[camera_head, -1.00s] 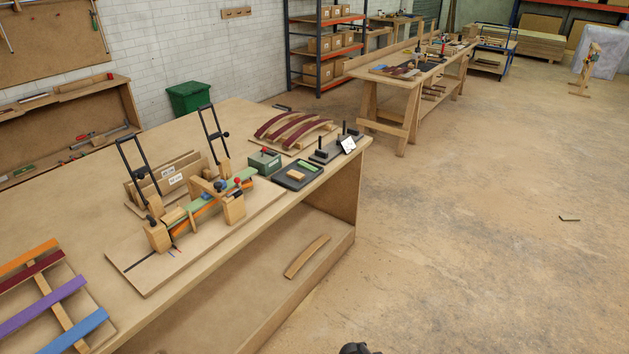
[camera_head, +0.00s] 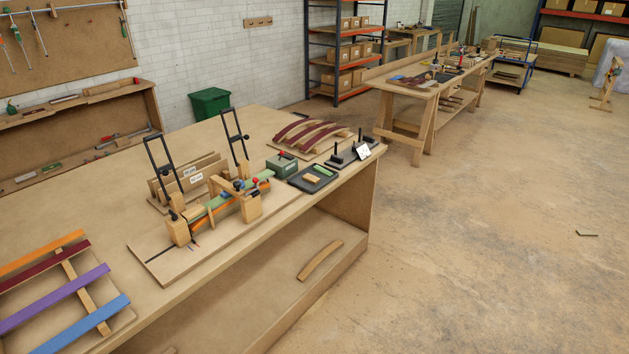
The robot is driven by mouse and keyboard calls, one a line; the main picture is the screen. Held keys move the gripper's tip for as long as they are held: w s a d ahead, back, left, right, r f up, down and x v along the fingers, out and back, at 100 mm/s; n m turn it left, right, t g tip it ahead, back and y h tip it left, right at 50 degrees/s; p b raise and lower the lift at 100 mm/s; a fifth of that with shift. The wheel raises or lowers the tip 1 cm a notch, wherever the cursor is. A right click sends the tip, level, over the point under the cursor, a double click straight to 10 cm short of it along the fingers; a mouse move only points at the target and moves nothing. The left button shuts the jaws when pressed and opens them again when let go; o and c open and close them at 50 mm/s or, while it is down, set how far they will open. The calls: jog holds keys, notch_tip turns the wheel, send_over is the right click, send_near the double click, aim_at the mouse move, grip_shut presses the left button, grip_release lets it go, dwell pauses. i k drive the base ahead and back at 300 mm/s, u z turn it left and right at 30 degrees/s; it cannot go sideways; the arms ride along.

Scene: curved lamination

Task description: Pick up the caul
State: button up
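On the bench top, a bending jig (camera_head: 222,205) with wooden blocks holds green and orange curved strips. Behind it, upright boards with white labels (camera_head: 192,178) stand in a rack between two black-framed clamps (camera_head: 236,135). I cannot tell for certain which piece is the caul. My gripper is not in view.
Coloured strips (camera_head: 75,285) lie at the bench's left end. Dark red curved strips (camera_head: 312,131), a green box (camera_head: 283,164) and a dark tray (camera_head: 311,178) sit at its right end. The floor (camera_head: 470,270) to the right is mostly open. A trestle table (camera_head: 428,88) stands behind.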

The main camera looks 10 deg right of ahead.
aim_at(308, 177)
jog(key=u, duration=0.05)
jog(key=i, duration=0.95)
jog(key=z, duration=0.1)
jog(key=k, duration=0.2)
jog(key=u, duration=3.05)
